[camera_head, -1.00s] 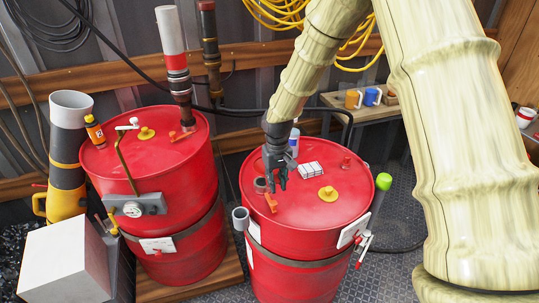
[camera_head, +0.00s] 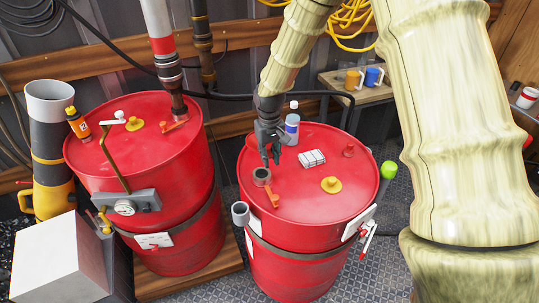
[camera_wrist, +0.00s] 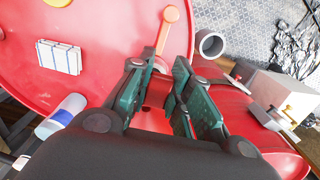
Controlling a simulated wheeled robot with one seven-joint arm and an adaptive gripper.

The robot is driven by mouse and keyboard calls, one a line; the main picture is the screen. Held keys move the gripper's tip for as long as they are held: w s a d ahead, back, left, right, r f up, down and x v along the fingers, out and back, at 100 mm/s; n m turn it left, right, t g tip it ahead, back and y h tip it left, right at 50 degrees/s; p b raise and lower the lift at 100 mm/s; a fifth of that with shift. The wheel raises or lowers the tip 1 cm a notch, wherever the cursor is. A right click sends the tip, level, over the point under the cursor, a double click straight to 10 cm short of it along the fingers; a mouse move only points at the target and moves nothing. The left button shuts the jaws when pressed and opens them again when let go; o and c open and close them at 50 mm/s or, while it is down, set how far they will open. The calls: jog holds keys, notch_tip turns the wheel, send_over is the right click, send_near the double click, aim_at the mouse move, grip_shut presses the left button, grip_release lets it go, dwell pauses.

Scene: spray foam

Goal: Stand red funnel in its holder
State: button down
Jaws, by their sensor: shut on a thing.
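My gripper (camera_head: 270,162) is over the top of the nearer red drum, just behind a grey ring (camera_head: 262,176). In the wrist view its green-padded fingers (camera_wrist: 158,105) are closed around a small red piece (camera_wrist: 156,94), which I take to be the red funnel. Most of it is hidden by the fingers, and red on red makes its shape hard to tell. A grey open cup (camera_head: 240,214) is fixed to the left side of the drum; it also shows in the wrist view (camera_wrist: 210,43). I cannot tell which of these is the holder.
A second red drum (camera_head: 165,180) stands to the left with a crank on top.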

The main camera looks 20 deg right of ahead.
jog(key=shift+w+a+f, duration=0.1)
jog(key=shift+w+f, duration=0.15)
jog(key=shift+f, duration=0.15)
jog(key=shift+f+b, duration=0.2)
jog(key=shift+b, duration=0.1)
jog(key=shift+s+f+b, duration=0.3)
jog(key=shift+s+f, duration=0.05)
jog(key=shift+s, duration=0.1)
jog(key=f, duration=0.2)
jog(key=f+b, duration=0.1)
jog(key=shift+w+f, duration=0.2)
jog(key=shift+f, duration=0.2)
dwell(1.2)
